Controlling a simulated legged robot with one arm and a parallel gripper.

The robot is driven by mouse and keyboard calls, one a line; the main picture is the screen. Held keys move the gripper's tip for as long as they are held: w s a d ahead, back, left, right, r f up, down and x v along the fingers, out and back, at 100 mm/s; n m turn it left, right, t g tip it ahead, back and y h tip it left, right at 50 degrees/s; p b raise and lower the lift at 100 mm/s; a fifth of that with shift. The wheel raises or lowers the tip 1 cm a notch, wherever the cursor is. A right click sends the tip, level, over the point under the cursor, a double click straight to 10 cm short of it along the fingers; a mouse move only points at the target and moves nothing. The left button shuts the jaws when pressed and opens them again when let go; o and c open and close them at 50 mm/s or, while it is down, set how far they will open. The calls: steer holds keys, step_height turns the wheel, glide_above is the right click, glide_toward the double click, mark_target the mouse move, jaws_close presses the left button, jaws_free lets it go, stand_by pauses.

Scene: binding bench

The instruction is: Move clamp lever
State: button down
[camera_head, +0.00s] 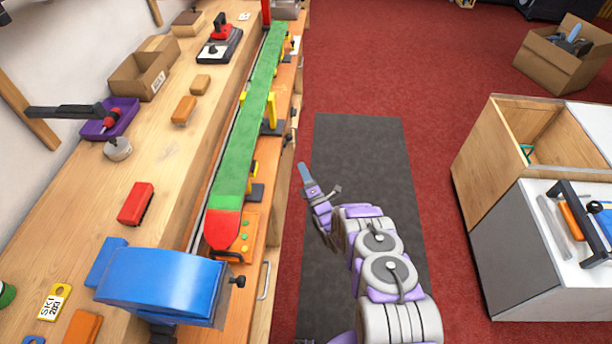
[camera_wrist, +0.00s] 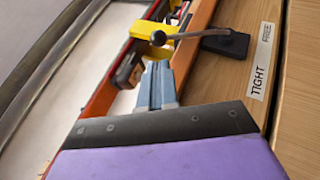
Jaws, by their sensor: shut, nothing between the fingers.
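The clamp lever (camera_wrist: 190,35) shows in the wrist view as a thin metal rod. It runs from a rounded knob by a yellow clamp (camera_wrist: 150,30) to a black block on the wooden bench edge. A label strip (camera_wrist: 261,60) beside the block reads TIGHT at its near end and FREE at its far end. My gripper (camera_wrist: 157,70) is shut and empty, its blue-grey fingers just below the knob in that view; I cannot tell whether they touch it. In the head view my gripper (camera_head: 304,172) is right of the bench, over the dark mat.
A green ski with a red end (camera_head: 245,130) lies along the bench. A blue machine part (camera_head: 160,285) stands at the near end. Boxes, a red block (camera_head: 136,203) and tools lie on the bench. A cabinet (camera_head: 500,210) stands right; the grey mat (camera_head: 360,150) is clear ahead.

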steer(key=b+x, duration=0.2)
steer(key=x, duration=0.7)
steer(key=shift+r+p, duration=0.1)
steer(key=shift+p, duration=0.2)
